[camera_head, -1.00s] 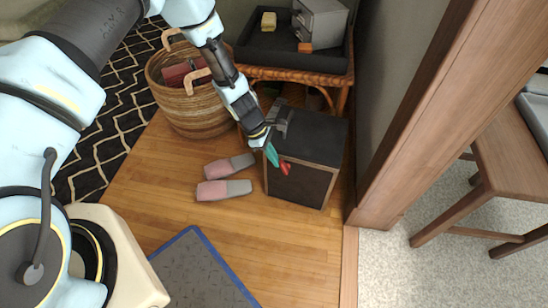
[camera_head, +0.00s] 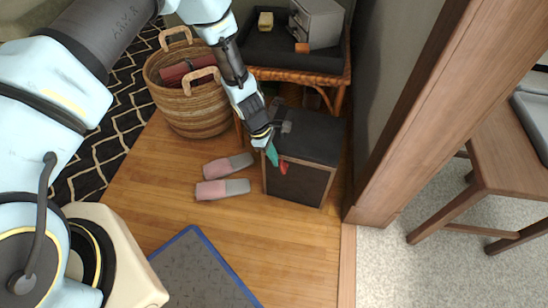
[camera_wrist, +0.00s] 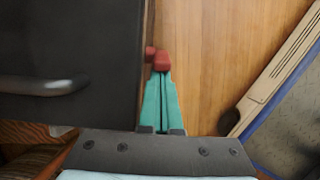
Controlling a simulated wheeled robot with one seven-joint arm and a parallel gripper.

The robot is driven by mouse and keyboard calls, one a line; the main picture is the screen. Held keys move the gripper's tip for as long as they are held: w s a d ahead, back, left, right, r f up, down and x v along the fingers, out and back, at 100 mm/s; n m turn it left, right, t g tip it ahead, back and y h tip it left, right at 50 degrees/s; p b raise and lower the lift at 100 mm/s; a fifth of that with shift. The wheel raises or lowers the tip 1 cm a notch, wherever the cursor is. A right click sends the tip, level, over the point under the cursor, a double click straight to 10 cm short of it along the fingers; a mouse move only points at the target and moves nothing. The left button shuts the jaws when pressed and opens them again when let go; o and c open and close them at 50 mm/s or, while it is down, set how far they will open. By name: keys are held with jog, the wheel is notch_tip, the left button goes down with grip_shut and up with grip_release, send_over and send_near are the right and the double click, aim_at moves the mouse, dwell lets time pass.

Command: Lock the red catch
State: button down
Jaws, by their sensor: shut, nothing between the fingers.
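The red catch (camera_head: 284,167) is on the front of a dark box (camera_head: 315,135) with a brown front panel, near its upper left edge. In the wrist view the red catch (camera_wrist: 162,61) shows as a larger red block with a smaller red piece to its left, beside the box edge. My gripper (camera_head: 273,157) has teal fingers, closed together with nothing between them. In the wrist view the fingertips (camera_wrist: 161,76) lie right at the larger red block; I cannot tell whether they touch it. The fingers hide part of the catch.
A pair of pink and grey slippers (camera_head: 224,178) lies on the wooden floor left of the box. A wicker basket (camera_head: 195,110) and a wicker table (camera_head: 298,74) stand behind. A wooden door frame (camera_head: 385,170) rises at the right. A blue-edged mat (camera_head: 200,270) lies in front.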

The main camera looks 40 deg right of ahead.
jog(key=shift+r, duration=0.1)
jog(key=shift+r+p, duration=0.75)
jog(key=w+a+r+p, duration=0.1)
jog(key=w+a+r, duration=0.3)
jog(key=w+r, duration=0.3)
jog(key=shift+r, duration=0.65)
